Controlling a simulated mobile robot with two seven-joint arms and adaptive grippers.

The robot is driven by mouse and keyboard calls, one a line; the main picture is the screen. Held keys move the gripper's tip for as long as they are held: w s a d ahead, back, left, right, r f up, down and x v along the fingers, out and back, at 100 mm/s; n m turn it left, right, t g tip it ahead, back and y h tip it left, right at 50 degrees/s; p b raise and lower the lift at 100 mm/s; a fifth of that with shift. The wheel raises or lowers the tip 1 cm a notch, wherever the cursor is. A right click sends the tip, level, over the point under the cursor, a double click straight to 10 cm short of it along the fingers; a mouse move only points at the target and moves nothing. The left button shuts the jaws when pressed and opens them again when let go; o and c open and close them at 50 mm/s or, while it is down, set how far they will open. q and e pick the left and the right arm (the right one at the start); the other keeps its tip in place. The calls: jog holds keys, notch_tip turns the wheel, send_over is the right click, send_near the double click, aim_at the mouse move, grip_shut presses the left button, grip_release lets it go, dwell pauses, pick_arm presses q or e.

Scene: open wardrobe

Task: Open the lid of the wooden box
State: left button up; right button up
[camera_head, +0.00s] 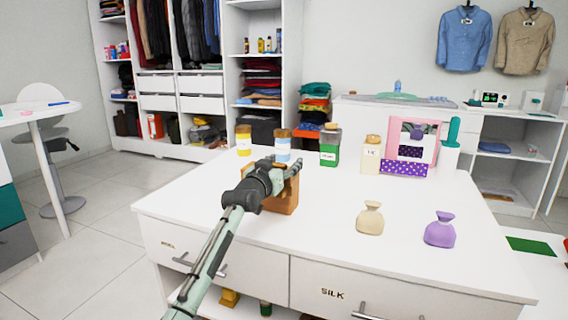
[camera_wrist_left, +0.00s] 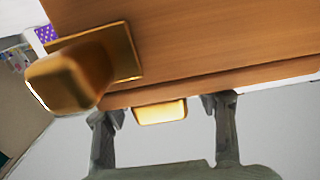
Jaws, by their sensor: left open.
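The wooden box (camera_head: 285,204) stands on the white table, partly hidden behind my left gripper (camera_head: 291,170). In the left wrist view its brown wooden face (camera_wrist_left: 200,45) fills the upper part, with a dark seam near its lower edge. A small brass tab (camera_wrist_left: 160,112) sticks out at that edge, and a larger brass knob on a plate (camera_wrist_left: 70,80) is at the left. My left gripper also shows in the wrist view (camera_wrist_left: 163,108); it is open, with one finger on each side of the brass tab. I cannot tell whether the fingers touch the box. My right gripper is not in view.
The white table (camera_head: 180,195) also holds a yellow jar (camera_head: 243,141), a green jar (camera_head: 329,147), a cream jar (camera_head: 370,155), a pink frame (camera_head: 411,140), a beige pouch (camera_head: 370,218) and a purple pouch (camera_head: 440,230). The table's front left is clear.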

pick_arm(q)
grip_shut()
dwell(0.5)
